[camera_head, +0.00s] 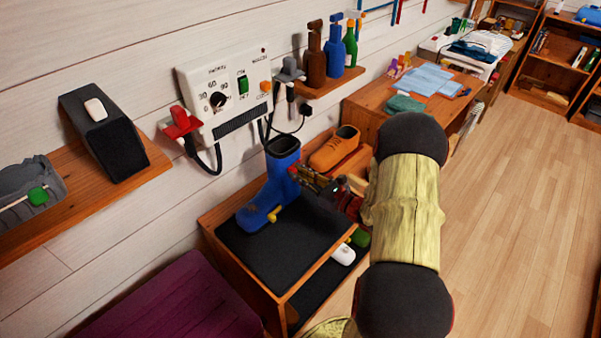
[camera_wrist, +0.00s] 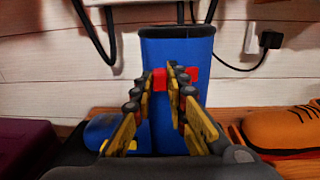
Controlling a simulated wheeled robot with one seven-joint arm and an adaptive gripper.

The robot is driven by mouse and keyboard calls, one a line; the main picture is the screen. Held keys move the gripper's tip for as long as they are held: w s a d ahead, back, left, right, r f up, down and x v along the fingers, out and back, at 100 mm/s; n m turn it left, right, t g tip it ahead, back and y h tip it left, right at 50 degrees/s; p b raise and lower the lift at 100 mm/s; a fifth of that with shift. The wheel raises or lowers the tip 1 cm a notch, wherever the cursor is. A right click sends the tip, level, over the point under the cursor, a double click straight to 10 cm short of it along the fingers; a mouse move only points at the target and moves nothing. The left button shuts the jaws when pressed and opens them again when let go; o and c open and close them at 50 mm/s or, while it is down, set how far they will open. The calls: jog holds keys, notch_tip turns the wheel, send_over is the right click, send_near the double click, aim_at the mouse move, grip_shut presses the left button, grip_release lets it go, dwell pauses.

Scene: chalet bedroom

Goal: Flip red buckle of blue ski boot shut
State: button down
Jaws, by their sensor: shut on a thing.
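The blue ski boot (camera_head: 268,195) stands upright on the dark mat of a low wooden bench, its toe toward the lower left. In the wrist view the boot's shaft (camera_wrist: 178,50) rises straight ahead of my gripper. The red buckle (camera_wrist: 159,80) shows between my fingertips, and more red shows right of the right finger. My gripper (camera_head: 308,180) is at the right side of the boot's shaft, its fingers closed on the red buckle. The fingers hide part of the buckle. A yellow buckle (camera_head: 274,213) sits lower on the boot.
An orange shoe (camera_head: 335,148) stands just behind my gripper. A wall control box (camera_head: 228,92) with hanging cables is behind the boot. A bottle shelf (camera_head: 330,82) is above. The bench's dark mat (camera_head: 300,250) is bare in front of the boot. A purple seat (camera_head: 165,305) is lower left.

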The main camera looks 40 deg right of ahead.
jog(key=shift+w+a+m+h, duration=0.2)
jog(key=shift+m+h, duration=0.2)
jog(key=shift+h, duration=0.2)
jog(key=c, duration=1.8)
grip_release()
jog(key=shift+o, duration=0.2)
jog(key=shift+s, duration=0.1)
jog(key=s+d, duration=0.1)
jog(key=s, duration=1)
jog(key=shift+s+d, duration=0.25)
jog(key=shift+s, duration=0.15)
